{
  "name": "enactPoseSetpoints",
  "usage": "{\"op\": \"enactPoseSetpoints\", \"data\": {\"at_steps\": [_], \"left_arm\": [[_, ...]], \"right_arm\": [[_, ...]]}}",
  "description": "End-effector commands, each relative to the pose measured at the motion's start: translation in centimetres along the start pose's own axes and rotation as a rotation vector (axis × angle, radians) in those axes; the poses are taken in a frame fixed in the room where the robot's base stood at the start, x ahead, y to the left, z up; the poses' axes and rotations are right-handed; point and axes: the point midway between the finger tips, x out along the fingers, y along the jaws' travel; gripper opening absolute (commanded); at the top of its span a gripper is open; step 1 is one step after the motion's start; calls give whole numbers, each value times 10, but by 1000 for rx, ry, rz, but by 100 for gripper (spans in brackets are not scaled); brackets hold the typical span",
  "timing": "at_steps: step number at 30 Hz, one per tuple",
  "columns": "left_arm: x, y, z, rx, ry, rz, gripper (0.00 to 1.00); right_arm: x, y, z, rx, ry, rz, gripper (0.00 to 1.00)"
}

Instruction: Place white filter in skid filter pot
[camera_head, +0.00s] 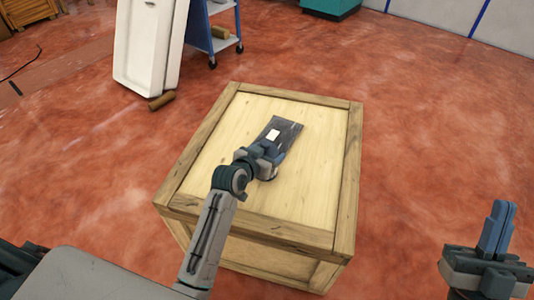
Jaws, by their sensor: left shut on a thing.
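A dark flat rectangular piece (288,127) lies on top of the wooden crate, towards its far side; it may be the skid, but I cannot make out a filter pot in it. A small white block (273,136), which looks like the white filter, shows at the tips of my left gripper (269,147). The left gripper is shut on it, over the near end of the dark piece. Whether the block touches the dark piece is hidden. My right gripper (497,227) is off to the right of the crate, its fingers together, with nothing seen in them.
The wooden crate (215,177) stands on a red floor, its top otherwise bare. Behind it are a white upright panel (145,45), a brown cylinder (162,101) on the floor, a blue wheeled cart (203,35) and a teal cabinet (330,7).

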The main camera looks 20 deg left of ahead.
Motion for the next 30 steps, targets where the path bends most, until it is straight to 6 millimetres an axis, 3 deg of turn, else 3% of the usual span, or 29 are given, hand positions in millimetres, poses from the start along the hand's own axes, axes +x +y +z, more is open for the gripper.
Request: {"op": "enactPoseSetpoints", "data": {"at_steps": [5, 6, 9, 20, 25, 30], "left_arm": [[1, 0, 2, 0, -1, 0, 43], [1, 0, 3, 0, -1, 0, 72], [1, 0, 3, 0, -1, 0, 90], [-2, 0, -1, 1, 0, 0, 90], [-22, 0, -1, 2, -2, -1, 90], [-56, 0, -1, 2, -2, -1, 90]], "right_arm": [[0, 0, 0, 0, 1, 0, 0], [0, 0, 0, 0, 2, 0, 0], [0, 0, 0, 0, 2, 0, 0], [1, 0, -1, 1, 0, 0, 0], [-5, 1, 21, 17, -138, 10, 0], [-20, 0, 50, 41, -338, 21, 0]]}}
